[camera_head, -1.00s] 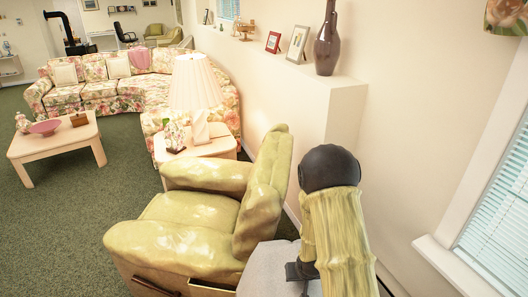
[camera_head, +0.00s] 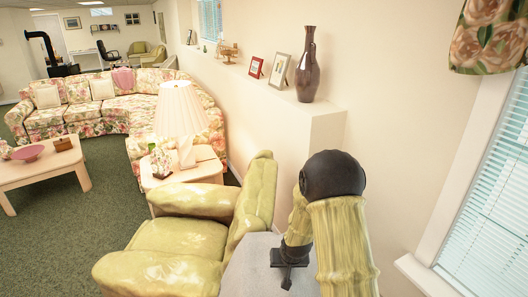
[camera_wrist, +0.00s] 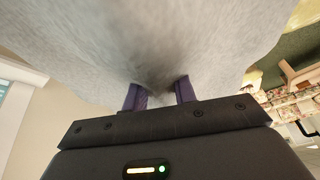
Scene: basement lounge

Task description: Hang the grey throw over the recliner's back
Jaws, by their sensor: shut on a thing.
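The grey throw (camera_head: 248,272) hangs from my gripper (camera_head: 288,272) at the bottom middle of the head view. In the wrist view the throw (camera_wrist: 120,45) fills most of the upper picture, bunched between the two purple fingers of my gripper (camera_wrist: 160,94), which are shut on it. The yellow-green recliner (camera_head: 178,237) stands just left of the throw. Its back (camera_head: 258,192) rises beside and beyond my gripper, and the throw hides its lower right part. I cannot tell whether the throw touches the back. The throw's lower end is out of view.
A side table (camera_head: 205,168) with a pleated lamp (camera_head: 181,108) stands beyond the recliner. A ledge (camera_head: 325,120) with a vase (camera_head: 306,70) and frames runs along the wall. A floral sofa (camera_head: 75,100) and coffee table (camera_head: 45,175) lie farther off. Green carpet (camera_head: 95,225) is open at left.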

